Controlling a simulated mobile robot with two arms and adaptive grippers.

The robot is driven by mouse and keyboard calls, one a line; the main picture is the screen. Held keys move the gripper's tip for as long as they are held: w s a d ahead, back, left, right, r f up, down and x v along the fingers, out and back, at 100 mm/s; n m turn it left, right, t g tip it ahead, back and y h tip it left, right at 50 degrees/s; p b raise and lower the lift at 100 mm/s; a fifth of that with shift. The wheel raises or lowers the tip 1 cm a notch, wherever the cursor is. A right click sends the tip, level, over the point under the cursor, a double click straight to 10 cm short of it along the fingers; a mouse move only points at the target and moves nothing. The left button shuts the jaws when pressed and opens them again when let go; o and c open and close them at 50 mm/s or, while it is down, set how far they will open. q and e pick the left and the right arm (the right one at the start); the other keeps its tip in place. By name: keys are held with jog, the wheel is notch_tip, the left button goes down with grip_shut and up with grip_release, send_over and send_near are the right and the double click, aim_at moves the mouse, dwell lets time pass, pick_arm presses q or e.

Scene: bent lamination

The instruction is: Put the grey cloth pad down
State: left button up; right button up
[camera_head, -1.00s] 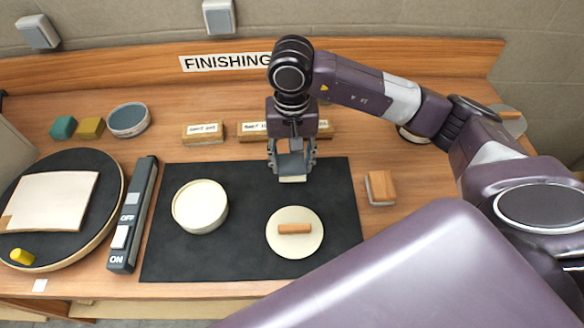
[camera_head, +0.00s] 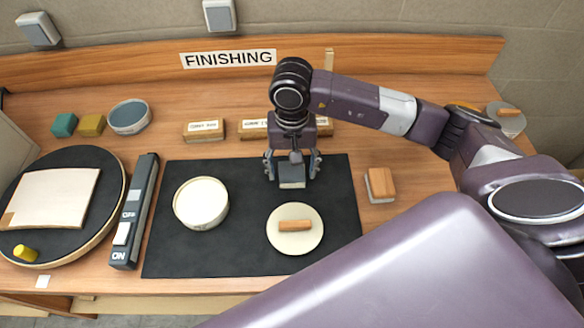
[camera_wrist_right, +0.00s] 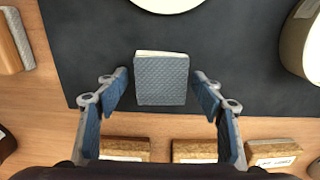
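The grey cloth pad (camera_head: 291,184) lies on the black mat (camera_head: 250,248), close to the mat's back edge. In the right wrist view the pad (camera_wrist_right: 162,80) is a small blue-grey textured block with a cream edge. My right gripper (camera_head: 292,173) is open above the pad. In the right wrist view its fingers (camera_wrist_right: 161,88) stand on both sides of the pad, with a gap to each side. My left gripper is not in view.
On the mat are a round white-topped tub (camera_head: 201,204) and a cream disc with a wooden handle (camera_head: 295,229). A wood-topped block (camera_head: 380,185) stands right of the mat. Labelled blocks (camera_head: 204,130) line the back. A switch bar (camera_head: 134,212) and round turntable (camera_head: 110,205) are left.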

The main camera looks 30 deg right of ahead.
aim_at(292, 171)
jog(key=shift+r, duration=0.15)
notch_tip(292, 171, up, 12)
jog(key=b, duration=0.3)
dwell(0.8)
